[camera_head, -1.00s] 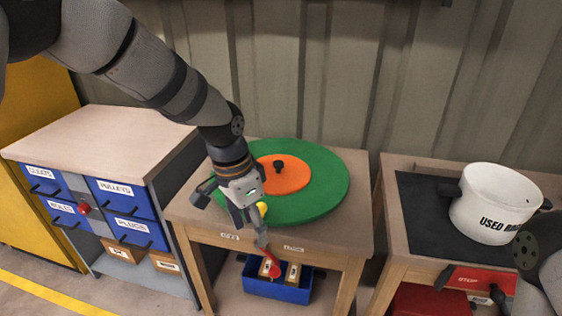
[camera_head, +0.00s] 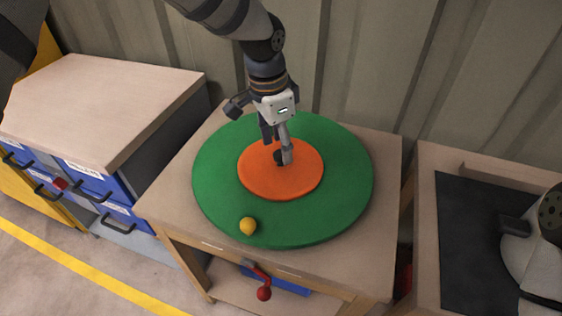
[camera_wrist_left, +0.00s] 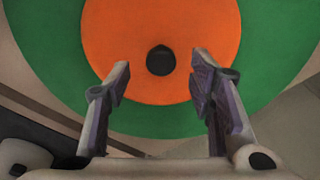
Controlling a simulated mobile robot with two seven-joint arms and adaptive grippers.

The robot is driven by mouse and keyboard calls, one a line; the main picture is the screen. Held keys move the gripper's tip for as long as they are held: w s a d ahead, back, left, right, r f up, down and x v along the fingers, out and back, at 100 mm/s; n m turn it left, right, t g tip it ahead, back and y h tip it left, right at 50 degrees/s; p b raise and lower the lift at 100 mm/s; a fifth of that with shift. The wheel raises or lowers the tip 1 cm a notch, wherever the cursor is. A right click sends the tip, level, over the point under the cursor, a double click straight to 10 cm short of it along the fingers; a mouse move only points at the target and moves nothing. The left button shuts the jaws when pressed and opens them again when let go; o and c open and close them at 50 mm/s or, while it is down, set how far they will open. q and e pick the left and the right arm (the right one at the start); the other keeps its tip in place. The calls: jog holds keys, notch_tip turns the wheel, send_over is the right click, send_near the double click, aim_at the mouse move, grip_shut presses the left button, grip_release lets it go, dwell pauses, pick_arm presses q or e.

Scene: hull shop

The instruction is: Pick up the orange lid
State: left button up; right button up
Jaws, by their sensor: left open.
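The orange lid (camera_head: 255,182) is a flat disc with a black knob (camera_head: 279,159) at its centre. It lies on a large green disc (camera_head: 340,200) on the wooden table. My left gripper (camera_head: 278,152) is over the lid, open and pointing down, with its fingers near the knob. In the left wrist view the knob (camera_wrist_left: 160,60) shows between and ahead of the two spread fingers (camera_wrist_left: 162,75), on the orange lid (camera_wrist_left: 125,35). Nothing is between the fingertips. Contact with the knob cannot be told. My right gripper is out of view.
A drawer cabinet (camera_head: 90,100) stands left.

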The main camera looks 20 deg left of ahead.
aim_at(280, 153)
pick_arm(q)
notch_tip(280, 153, down, 4)
jog(key=shift+w+d+r, duration=0.1)
jog(key=shift+w+r, duration=0.05)
jog(key=shift+r, duration=0.1)
grip_shut()
